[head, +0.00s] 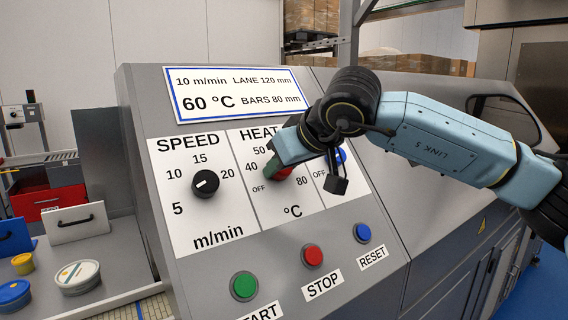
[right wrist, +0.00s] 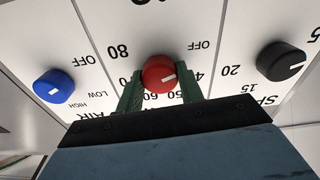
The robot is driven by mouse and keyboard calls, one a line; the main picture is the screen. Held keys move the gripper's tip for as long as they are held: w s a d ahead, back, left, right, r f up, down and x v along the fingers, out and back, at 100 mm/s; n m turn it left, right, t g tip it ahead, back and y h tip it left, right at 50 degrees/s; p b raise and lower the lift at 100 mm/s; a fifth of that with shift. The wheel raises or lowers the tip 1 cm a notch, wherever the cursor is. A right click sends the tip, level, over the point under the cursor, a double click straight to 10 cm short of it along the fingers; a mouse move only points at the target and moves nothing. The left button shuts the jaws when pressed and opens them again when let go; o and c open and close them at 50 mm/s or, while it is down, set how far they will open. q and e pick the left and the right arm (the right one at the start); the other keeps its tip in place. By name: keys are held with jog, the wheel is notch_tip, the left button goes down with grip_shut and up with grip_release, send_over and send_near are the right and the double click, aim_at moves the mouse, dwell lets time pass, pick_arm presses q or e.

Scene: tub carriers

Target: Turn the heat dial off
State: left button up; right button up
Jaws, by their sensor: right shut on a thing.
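The red heat dial (right wrist: 158,72) sits on the white panel between the black speed dial and the blue air dial. In the right wrist view, which shows the panel upside down, its white mark points roughly toward 40. My right gripper (right wrist: 161,76) is shut on the dial, with one green finger on each side. In the head view the right gripper (head: 275,170) covers most of the heat dial (head: 283,173). The OFF label for heat (right wrist: 198,45) is just past 40 on the scale. My left gripper is not in view.
The black speed dial (head: 205,183) is left of the heat dial; the blue air dial (right wrist: 54,87) is on its other side, partly hidden by my arm in the head view. Green (head: 244,286), red (head: 313,256) and blue (head: 362,233) buttons lie below. Tubs stand at far left.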

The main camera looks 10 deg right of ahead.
jog(key=o, duration=1)
jog(key=b+v, duration=0.1)
jog(key=v, duration=1.2)
jog(key=shift+s, duration=0.2)
jog(key=shift+r, duration=0.1)
